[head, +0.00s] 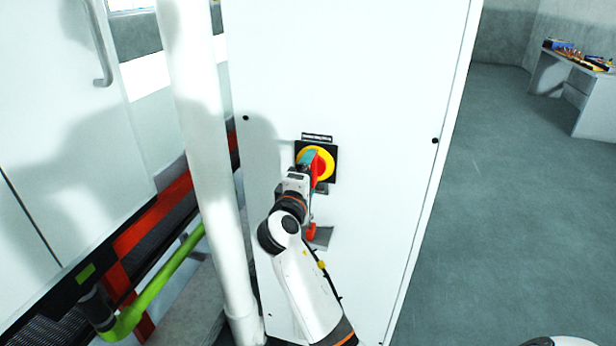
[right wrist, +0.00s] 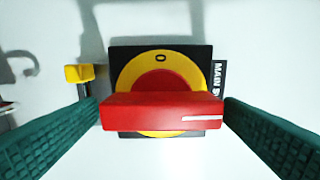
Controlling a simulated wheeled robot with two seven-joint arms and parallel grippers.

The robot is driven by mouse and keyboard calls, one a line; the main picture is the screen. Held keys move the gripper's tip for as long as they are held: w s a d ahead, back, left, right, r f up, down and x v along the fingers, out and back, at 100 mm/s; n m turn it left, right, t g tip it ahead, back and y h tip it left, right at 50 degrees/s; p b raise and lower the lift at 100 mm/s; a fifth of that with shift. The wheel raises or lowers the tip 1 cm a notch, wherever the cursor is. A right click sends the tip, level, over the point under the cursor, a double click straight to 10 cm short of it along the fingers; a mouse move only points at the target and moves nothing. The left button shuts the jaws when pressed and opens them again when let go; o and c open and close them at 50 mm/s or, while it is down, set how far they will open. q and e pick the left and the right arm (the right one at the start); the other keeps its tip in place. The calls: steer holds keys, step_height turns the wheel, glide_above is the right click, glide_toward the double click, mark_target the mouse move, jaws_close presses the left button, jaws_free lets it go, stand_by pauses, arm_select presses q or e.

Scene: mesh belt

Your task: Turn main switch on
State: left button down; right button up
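The main switch (head: 327,163) is a red rotary handle on a yellow ring and black plate, on the front of a white cabinet (head: 375,80). In the right wrist view the red handle (right wrist: 160,112) lies crosswise, its white mark at the right end, toward a partly hidden "MAIN S…" label (right wrist: 218,78). A "0" shows on the yellow ring at the top. My right gripper (head: 309,165) is at the switch. In the wrist view its green fingers (right wrist: 164,101) are wide apart, at the two ends of the handle; contact is unclear. My left gripper is out of view.
A white vertical pole (head: 208,170) stands left of the cabinet. Beyond it are a white machine panel (head: 65,140) and a green bar (head: 160,283). A small yellow part (right wrist: 78,74) sits beside the switch in the wrist view. Open floor and a table (head: 575,75) are right.

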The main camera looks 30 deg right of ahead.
steer(key=shift+o, duration=0.6)
steer(key=p+v, duration=0.1)
steer(key=v, duration=1.1)
